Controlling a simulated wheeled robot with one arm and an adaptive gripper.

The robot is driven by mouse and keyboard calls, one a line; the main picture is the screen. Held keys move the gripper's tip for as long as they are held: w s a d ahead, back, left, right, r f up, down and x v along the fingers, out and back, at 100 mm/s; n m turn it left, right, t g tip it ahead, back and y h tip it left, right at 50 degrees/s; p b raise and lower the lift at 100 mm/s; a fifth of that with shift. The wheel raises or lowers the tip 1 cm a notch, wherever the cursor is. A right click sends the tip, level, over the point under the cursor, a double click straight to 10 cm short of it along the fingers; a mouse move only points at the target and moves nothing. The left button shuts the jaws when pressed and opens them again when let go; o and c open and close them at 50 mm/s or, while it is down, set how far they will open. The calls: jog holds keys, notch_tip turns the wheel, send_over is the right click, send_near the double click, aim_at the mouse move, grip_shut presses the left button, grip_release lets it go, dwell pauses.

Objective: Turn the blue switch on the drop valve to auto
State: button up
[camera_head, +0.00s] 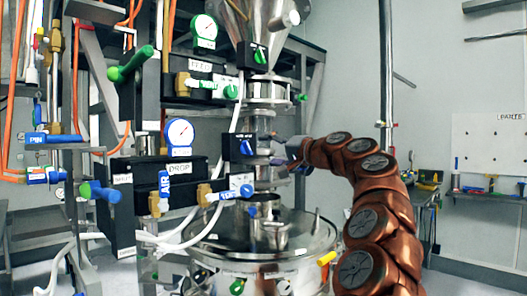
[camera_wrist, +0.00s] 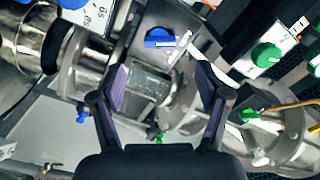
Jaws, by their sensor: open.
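A blue switch (camera_head: 246,147) sits on a black box on the vertical pipe, just above and right of the unit labelled DROP (camera_head: 180,168). My gripper (camera_head: 277,162) is to the right of this switch, beside the pipe, apart from it. In the wrist view my gripper (camera_wrist: 162,82) is open and empty, its two fingers spread. A blue switch (camera_wrist: 160,38) shows beyond and between the fingertips, apart from them. Its label is too small to read, so I cannot tell its setting.
A green switch (camera_head: 260,56) sits on a similar box higher up; a green knob (camera_wrist: 265,55) shows in the wrist view. A second blue knob (camera_head: 246,190) is just below. A steel drum (camera_head: 270,245) stands underneath. White hoses hang at the left.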

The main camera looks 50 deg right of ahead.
jog(key=shift+s, duration=1.55)
jog(key=w+a+f+n+g+y+p, duration=0.1)
jog(key=w+a+f+n+g+y, duration=0.1)
jog(key=a, duration=0.6)
jog(key=w+a+f+n+g+y+p, duration=0.1)
jog(key=w+a+y, duration=0.15)
jog(key=a, duration=0.45)
jog(key=w+a+f+n+g+y+p, duration=0.1)
jog(key=w+a+f+n+g, duration=0.15)
jog(key=a, duration=0.55)
jog(key=s+a+f+n+g+p, duration=0.1)
jog(key=s+a+f+n+g, duration=0.1)
jog(key=a+f, duration=0.5)
jog(key=s+a+f+n+g+p, duration=0.1)
jog(key=s+a+f+g+p, duration=0.15)
jog(key=a, duration=0.75)
jog(key=s+a+f+n+g+h+p, duration=0.1)
jog(key=s+a+f+g, duration=0.15)
jog(key=s+f, duration=0.3)
jog(key=s+a+f+n+g, duration=0.2)
jog(key=s+a+f, duration=0.2)
jog(key=s+f, duration=0.15)
jog(key=s+d+f+g+h+p, duration=0.1)
jog(key=s+f+g+h, duration=0.1)
jog(key=s+f, duration=0.4)
jog(key=s+d+f+g+h+p, duration=0.2)
jog(key=s+f, duration=0.4)
jog(key=s, duration=0.6)
jog(key=shift+s+g, duration=0.2)
jog(key=shift+g, duration=0.45)
